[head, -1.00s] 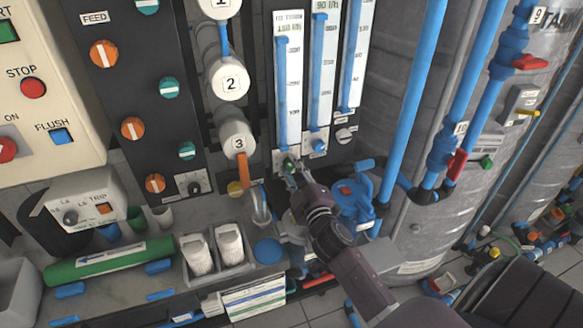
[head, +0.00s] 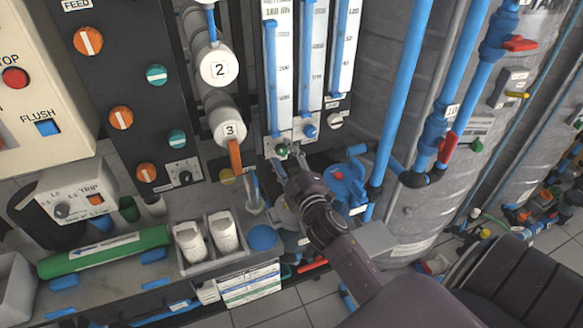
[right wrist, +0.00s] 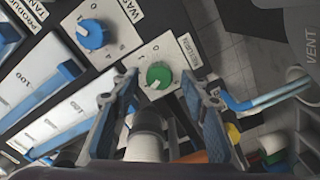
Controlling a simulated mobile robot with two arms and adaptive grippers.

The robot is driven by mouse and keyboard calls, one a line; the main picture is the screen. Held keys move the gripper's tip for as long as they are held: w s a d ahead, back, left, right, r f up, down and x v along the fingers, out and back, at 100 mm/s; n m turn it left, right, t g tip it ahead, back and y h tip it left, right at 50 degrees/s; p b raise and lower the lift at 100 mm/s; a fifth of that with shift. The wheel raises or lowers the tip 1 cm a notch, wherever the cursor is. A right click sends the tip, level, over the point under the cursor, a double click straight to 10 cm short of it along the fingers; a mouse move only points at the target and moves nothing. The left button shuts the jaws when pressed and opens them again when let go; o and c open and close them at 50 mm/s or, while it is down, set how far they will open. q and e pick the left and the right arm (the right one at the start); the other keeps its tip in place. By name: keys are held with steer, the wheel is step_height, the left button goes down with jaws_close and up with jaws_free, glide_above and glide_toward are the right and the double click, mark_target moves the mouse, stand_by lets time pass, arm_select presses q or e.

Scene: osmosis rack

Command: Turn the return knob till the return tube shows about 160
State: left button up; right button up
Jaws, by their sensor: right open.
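The green return knob (right wrist: 159,75) sits on a white plate labelled RETURN in the right wrist view. It also shows in the head view (head: 282,151), at the foot of the leftmost clear tube. My right gripper (head: 292,160) is open at the knob. In the wrist view its two fingers stand on either side of the knob; I cannot tell whether they touch it. The return tube (head: 275,75) holds a tall blue column; the small print at its top seems to read 160 but is blurred. My left gripper is not in view.
A blue knob (right wrist: 90,34) is close beside the return knob on the same panel. Two more tubes (head: 312,70) stand to the right. An orange-handled pipe marked 3 (head: 230,130) is just left. Blue pipes (head: 405,90) rise on the right.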

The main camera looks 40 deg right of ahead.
steer(key=v, duration=1.1)
steer(key=shift+s+a, duration=0.1)
steer(key=shift+s, duration=0.05)
